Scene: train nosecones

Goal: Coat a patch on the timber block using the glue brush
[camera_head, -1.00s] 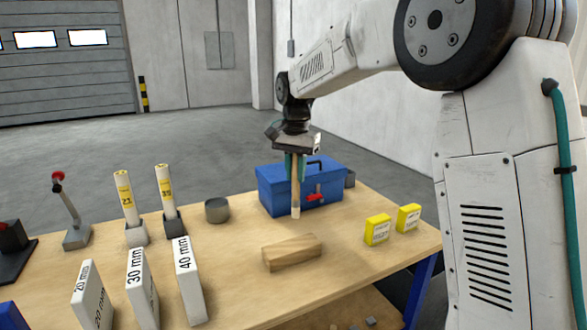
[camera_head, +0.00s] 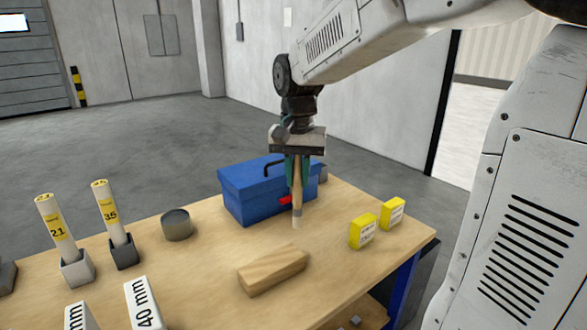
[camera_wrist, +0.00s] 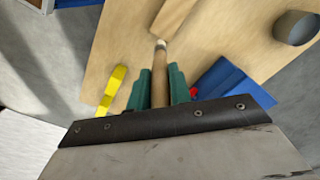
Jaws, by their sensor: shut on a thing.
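The timber block (camera_head: 272,271) lies on the wooden table in the head view, and part of it shows at the top of the wrist view (camera_wrist: 172,18). My gripper (camera_head: 297,183) is shut on the glue brush (camera_head: 297,207), a wooden-handled brush with a pale tip that points down. The brush is above the table, behind and to the right of the block in the head view. In the wrist view the brush (camera_wrist: 160,75) stands between my green fingers, its tip near the block's edge in the picture. I cannot tell any contact with the block.
A blue toolbox (camera_head: 245,196) stands behind the brush. A grey cup (camera_head: 176,225) and two labelled tubes in holders (camera_head: 119,240) stand at left. Two yellow boxes (camera_head: 362,231) are at right, near the table's (camera_head: 345,285) edge. Labelled white blocks (camera_head: 144,302) stand in front.

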